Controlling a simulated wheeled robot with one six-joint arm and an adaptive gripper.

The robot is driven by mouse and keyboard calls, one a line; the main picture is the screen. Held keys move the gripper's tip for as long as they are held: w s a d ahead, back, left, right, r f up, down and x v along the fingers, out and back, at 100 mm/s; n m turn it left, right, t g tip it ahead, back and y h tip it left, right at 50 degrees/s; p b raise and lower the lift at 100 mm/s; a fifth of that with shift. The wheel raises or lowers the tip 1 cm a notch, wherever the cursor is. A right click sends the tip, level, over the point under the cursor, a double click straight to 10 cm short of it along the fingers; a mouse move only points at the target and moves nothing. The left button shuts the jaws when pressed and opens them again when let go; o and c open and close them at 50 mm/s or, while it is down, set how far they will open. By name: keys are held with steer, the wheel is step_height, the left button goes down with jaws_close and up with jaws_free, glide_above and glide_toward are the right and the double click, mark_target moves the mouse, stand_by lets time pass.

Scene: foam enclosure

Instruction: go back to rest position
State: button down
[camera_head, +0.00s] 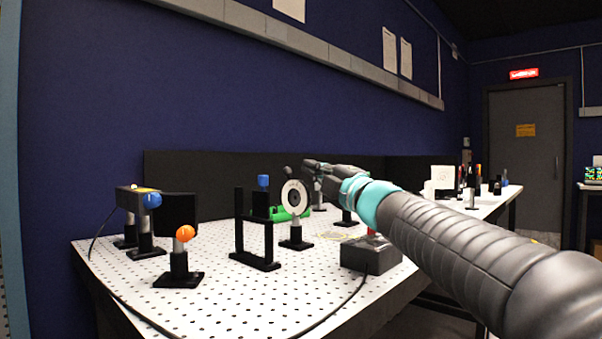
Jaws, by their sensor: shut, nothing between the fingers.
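My gripper (312,167) is at the end of my grey arm, which reaches in from the lower right. It is shut and empty, above the far part of the white perforated table (215,297). In the picture it lies just behind and above a round white disc target (294,198) on a post. I cannot tell the exact gap between them. My arm hides part of the table's right side.
On the table stand a post with an orange knob (184,234), a device with a blue knob (151,201), a black frame (254,237), a green object (280,213) and a dark box (370,255). A cable (345,301) crosses the front. A dark panel (215,166) backs the table.

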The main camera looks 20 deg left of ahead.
steer(key=d+f+m+t+h, duration=0.2)
steer(key=d+m+t+h, duration=0.1)
steer(key=d+m+h, duration=0.4)
steer(key=d+f+m+t+h, duration=0.2)
steer(key=d+f+m+t, duration=0.15)
steer(key=d, duration=0.55)
steer(key=s+d+f+m+g+h, duration=0.2)
steer(key=s+d+f+m+h, duration=0.2)
steer(key=d+f+m+h, duration=0.6)
steer(key=s+d+f+m+g, duration=0.4)
steer(key=s+d+f+g, duration=0.1)
steer(key=s+f, duration=0.8)
steer(key=s+d+f+m+g+p, duration=0.1)
steer(key=s+d+f+m+g, duration=0.3)
steer(key=s+f, duration=0.9)
steer(key=shift+s+d+f+g+y, duration=0.4)
steer(key=shift+d+g, duration=0.45)
steer(key=shift+d, duration=0.25)
